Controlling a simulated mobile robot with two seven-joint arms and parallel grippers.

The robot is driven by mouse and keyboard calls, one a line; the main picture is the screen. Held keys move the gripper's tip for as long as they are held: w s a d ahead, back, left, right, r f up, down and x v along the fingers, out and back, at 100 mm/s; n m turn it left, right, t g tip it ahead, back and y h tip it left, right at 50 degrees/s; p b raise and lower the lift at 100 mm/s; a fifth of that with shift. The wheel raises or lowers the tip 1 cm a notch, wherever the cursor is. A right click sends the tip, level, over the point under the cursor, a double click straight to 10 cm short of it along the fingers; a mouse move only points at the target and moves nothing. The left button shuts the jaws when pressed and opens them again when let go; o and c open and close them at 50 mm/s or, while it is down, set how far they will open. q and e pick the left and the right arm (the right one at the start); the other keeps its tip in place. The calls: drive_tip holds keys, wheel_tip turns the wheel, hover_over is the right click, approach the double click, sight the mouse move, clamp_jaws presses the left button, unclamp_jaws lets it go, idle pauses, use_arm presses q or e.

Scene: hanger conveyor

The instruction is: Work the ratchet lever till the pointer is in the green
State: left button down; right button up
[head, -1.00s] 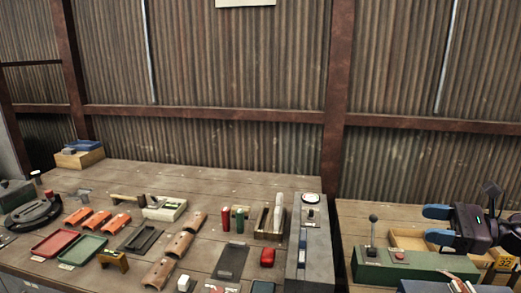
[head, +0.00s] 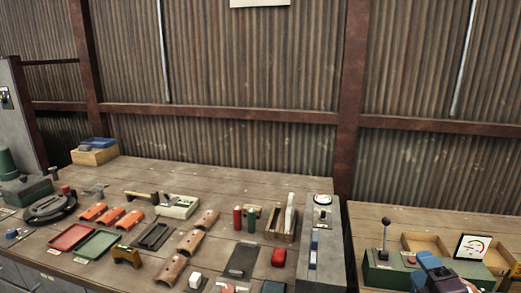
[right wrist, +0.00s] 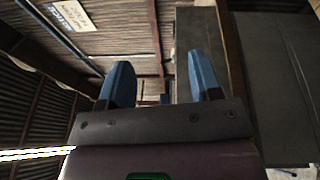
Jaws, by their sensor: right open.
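The ratchet lever (head: 385,233), an upright dark rod with a black knob, stands on the left part of a green box (head: 384,274) at the right. A white gauge (head: 473,247) with a coloured arc stands behind the box, to the right; its pointer is too small to read. My right gripper (head: 431,264) is in front of the gauge, lower than the lever's knob and to its right, apart from the lever. In the right wrist view its blue fingers (right wrist: 160,82) are spread with nothing between them. The lever does not show there. My left gripper is out of view.
A red button (head: 412,260) sits on the green box beside the lever. A shallow wooden tray (head: 425,242) lies behind it. A tall grey unit (head: 323,255) stands left of the box. The long bench (head: 160,172) at left is crowded with parts.

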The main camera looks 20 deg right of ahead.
drive_tip(key=s+a+f+m+g+y, duration=0.2)
drive_tip(key=s+a+f+m+g, duration=0.55)
drive_tip(key=s+a, duration=0.2)
drive_tip(key=s+a+f+m+g+y, duration=0.1)
drive_tip(key=s+a+f+m+g, duration=0.65)
drive_tip(key=a+m, duration=0.2)
drive_tip(key=w+f+t+b, duration=0.3)
drive_tip(key=f, duration=0.5)
drive_tip(key=w+a+f+n+t+y+b, duration=0.1)
drive_tip(key=w+f+t+b, duration=0.2)
drive_tip(key=f, duration=0.5)
drive_tip(key=shift+w+t+b, duration=0.4)
drive_tip(key=shift+t+b, duration=0.05)
drive_tip(key=shift+t, duration=0.35)
drive_tip(key=shift+f, duration=0.1)
drive_tip(key=shift+d, duration=0.1)
